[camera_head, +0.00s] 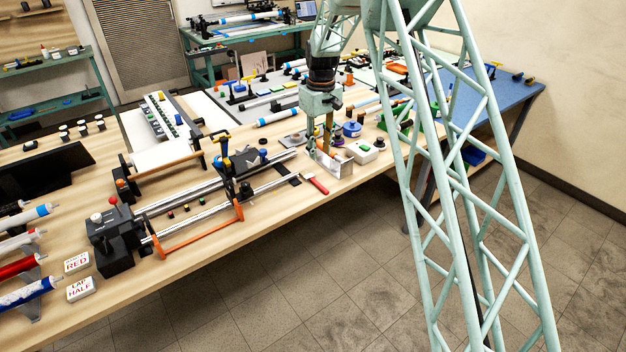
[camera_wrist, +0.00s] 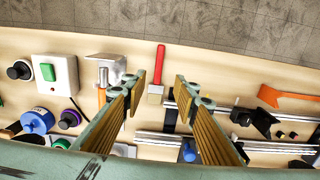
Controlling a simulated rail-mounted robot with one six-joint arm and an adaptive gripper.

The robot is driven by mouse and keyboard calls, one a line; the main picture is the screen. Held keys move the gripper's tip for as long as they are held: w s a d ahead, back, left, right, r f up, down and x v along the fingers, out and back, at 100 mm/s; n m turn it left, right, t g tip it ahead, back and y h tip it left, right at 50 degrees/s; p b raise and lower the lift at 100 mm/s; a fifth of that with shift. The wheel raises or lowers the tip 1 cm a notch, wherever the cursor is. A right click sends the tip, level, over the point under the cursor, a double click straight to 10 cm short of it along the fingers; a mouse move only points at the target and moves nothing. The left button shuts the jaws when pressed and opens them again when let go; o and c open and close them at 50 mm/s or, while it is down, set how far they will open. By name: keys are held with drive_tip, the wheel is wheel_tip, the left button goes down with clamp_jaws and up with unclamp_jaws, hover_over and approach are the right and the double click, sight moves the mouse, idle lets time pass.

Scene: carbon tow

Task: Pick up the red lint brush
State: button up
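The red lint brush (camera_head: 316,184) lies on the wooden bench near its front edge, just right of the metal rails. In the wrist view its red handle (camera_wrist: 160,65) points up toward the bench edge, with a tan head at its lower end. My gripper (camera_head: 319,148) hangs above the bench, behind the brush in the head view. In the wrist view my gripper (camera_wrist: 160,82) is open and empty. Its two fingers are well apart, and the brush shows between the tips, not touched as far as I can see.
A silver angled bracket (camera_head: 335,165) stands close right of the brush. A white box with a green button (camera_wrist: 52,78) and a blue spool (camera_wrist: 37,121) are beyond it. The rail fixture (camera_head: 180,198) with an orange handle (camera_head: 190,238) stands left. The floor is clear in front.

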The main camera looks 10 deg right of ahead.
drive_tip(key=shift+w+f, duration=0.45)
drive_tip(key=shift+f, duration=0.35)
hover_over(318, 183)
drive_tip(key=shift+s+d+f, duration=0.1)
drive_tip(key=shift+s+f, duration=0.05)
drive_tip(key=shift+f, duration=2)
drive_tip(key=shift+s+f, duration=0.1)
drive_tip(key=shift+f, duration=2.05)
drive_tip(key=shift+w+f, duration=0.1)
drive_tip(key=shift+f, duration=2.5)
drive_tip(key=shift+c, duration=0.2)
drive_tip(key=c, duration=0.8)
